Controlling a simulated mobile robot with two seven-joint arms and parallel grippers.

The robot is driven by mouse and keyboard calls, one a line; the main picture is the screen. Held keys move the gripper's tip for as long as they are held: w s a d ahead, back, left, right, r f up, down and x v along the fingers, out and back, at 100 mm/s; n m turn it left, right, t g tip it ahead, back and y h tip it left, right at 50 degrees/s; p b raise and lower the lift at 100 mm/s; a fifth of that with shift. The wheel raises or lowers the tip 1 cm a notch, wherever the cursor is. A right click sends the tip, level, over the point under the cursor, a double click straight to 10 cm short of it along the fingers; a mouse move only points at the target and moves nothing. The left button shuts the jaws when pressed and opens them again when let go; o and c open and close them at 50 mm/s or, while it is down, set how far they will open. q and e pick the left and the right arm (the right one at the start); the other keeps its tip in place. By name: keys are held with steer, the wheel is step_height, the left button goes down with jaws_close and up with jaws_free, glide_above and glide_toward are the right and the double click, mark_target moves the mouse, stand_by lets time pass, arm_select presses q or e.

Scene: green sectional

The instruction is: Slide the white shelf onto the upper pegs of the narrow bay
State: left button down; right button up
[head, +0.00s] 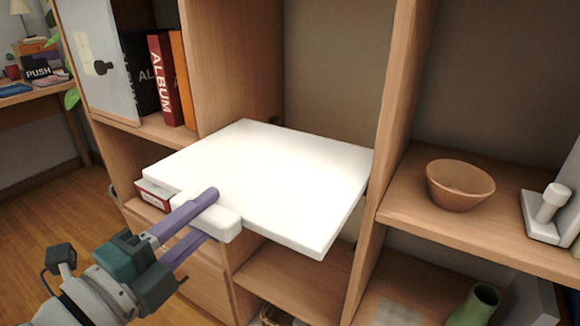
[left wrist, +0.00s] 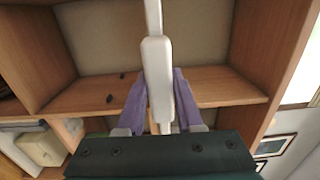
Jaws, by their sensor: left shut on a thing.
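The white shelf (head: 270,180) is a flat board, roughly level, with a thick white grip block (head: 212,216) on its front edge. My left gripper (head: 207,213) is shut on that block with its purple fingers. The shelf's far part lies between the wooden uprights of the narrow bay (head: 325,75), and its near part sticks out in front. A small dark peg (head: 275,120) shows near its back edge. In the left wrist view the shelf (left wrist: 153,20) is edge-on, beside two dark pegs (left wrist: 122,75). I cannot tell whether the shelf touches any peg. My right gripper is out of view.
The right upright (head: 385,110) is close to the shelf's right edge. A brown bowl (head: 460,185) and a white knobbed object (head: 550,205) stand in the right bay. Albums (head: 170,80) and a white door panel (head: 97,60) are at left. A lower board (head: 295,280) lies beneath.

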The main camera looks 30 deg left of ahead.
arm_select(q)
steer(key=shift+w+d+r+b, duration=0.15)
steer(key=shift+w+b, duration=0.25)
steer(key=shift+w, duration=1.5)
steer(key=b, duration=0.2)
glide_toward(275, 156)
steer(key=shift+w+f, duration=0.2)
steer(key=shift+w, duration=1.3)
steer(key=shift+w+d+b, duration=0.15)
steer(key=shift+w+b, duration=0.85)
steer(key=shift+w, duration=0.8)
steer(key=shift+w+d+b, duration=0.1)
steer(key=shift+w+b, duration=0.9)
steer(key=shift+w, duration=0.8)
steer(key=shift+s+f+b, duration=0.1)
steer(key=shift+f+b, duration=0.55)
steer(key=shift+f, duration=0.2)
